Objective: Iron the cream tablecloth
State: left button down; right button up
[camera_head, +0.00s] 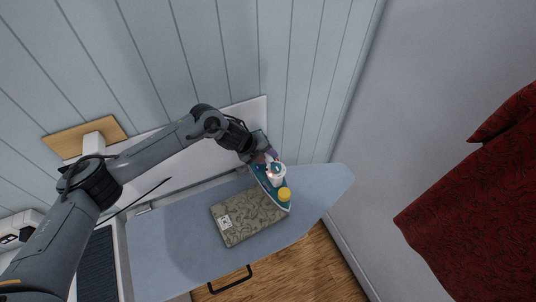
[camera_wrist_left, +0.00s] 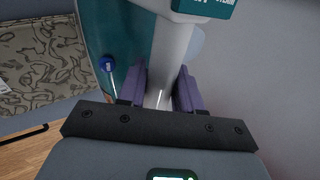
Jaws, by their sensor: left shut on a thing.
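The iron (camera_head: 277,180) is teal and white with a yellow part near its pointed end. My left gripper (camera_head: 265,160) is shut on its handle. In the left wrist view, the purple finger pads press on both sides of the white handle (camera_wrist_left: 172,55). The tablecloth (camera_head: 245,214) is a flat folded rectangle, beige-grey with a leafy pattern and a white label, lying on the ironing board (camera_head: 170,250). The iron is at the cloth's right edge and seems to overlap it; contact with the cloth cannot be told. The cloth also shows at left in the wrist view (camera_wrist_left: 40,65).
The board narrows to its tip at the right, with bare room on both sides of the cloth. A panelled wall (camera_head: 180,60) stands behind. A dark red patterned cloth (camera_head: 475,200) hangs at the right. A black handle (camera_head: 230,281) shows below the board's front edge.

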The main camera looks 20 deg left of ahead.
pick_arm(q)
jog(key=shift+w+f+b, duration=0.1)
jog(key=shift+f+b, duration=2)
jog(key=shift+f, duration=0.65)
